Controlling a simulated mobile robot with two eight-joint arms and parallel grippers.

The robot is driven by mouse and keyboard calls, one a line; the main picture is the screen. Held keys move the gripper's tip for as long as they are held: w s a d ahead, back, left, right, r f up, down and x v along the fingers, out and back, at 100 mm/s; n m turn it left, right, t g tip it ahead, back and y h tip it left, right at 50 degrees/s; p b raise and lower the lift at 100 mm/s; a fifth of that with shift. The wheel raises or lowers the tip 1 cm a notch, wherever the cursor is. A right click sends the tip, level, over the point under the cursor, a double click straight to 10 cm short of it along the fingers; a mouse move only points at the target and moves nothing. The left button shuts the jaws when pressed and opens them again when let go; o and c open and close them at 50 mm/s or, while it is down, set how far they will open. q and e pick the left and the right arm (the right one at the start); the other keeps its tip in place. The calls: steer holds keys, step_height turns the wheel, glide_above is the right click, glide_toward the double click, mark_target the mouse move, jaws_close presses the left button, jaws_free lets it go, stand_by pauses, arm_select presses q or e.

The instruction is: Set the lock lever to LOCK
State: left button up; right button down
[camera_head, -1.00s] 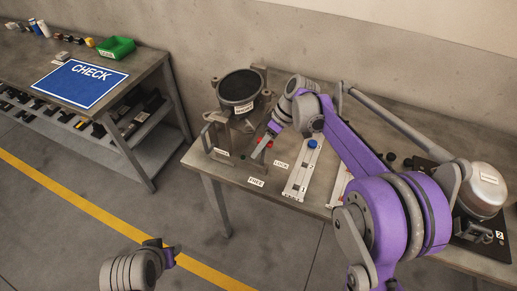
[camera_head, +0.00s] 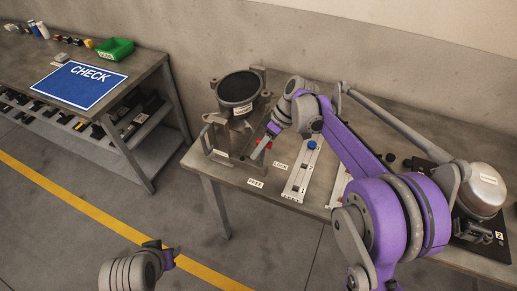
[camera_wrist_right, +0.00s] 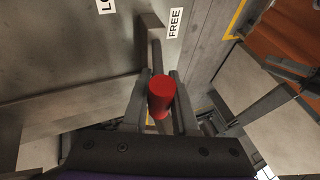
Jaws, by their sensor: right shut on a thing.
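The lock lever is a grey bar with a red knob (camera_wrist_right: 161,96). In the right wrist view the knob sits between the two fingers of my right gripper (camera_wrist_right: 160,103), which is shut on it. The bar runs up from the knob, passing close to the FREE label (camera_wrist_right: 174,22); the LOCK label (camera_wrist_right: 106,5) is partly cut off. In the head view my right gripper (camera_head: 270,133) is at the lever, above the LOCK label (camera_head: 280,166) and FREE label (camera_head: 255,183). My left gripper (camera_head: 170,258) hangs over the floor, its fingers unclear.
A dark-topped compressor part (camera_head: 239,92) stands behind the lever. White rails (camera_head: 303,174) lie on the table to the right, and a silver housing (camera_head: 481,188) stands at the far right. A side bench (camera_head: 146,78) holds a blue CHECK mat (camera_head: 80,84) and a green bin (camera_head: 115,48).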

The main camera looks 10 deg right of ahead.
steer(key=shift+d, duration=0.1)
steer(key=c, duration=0.6)
jaws_free()
steer(key=v, duration=1.1)
steer(key=shift+s, duration=0.1)
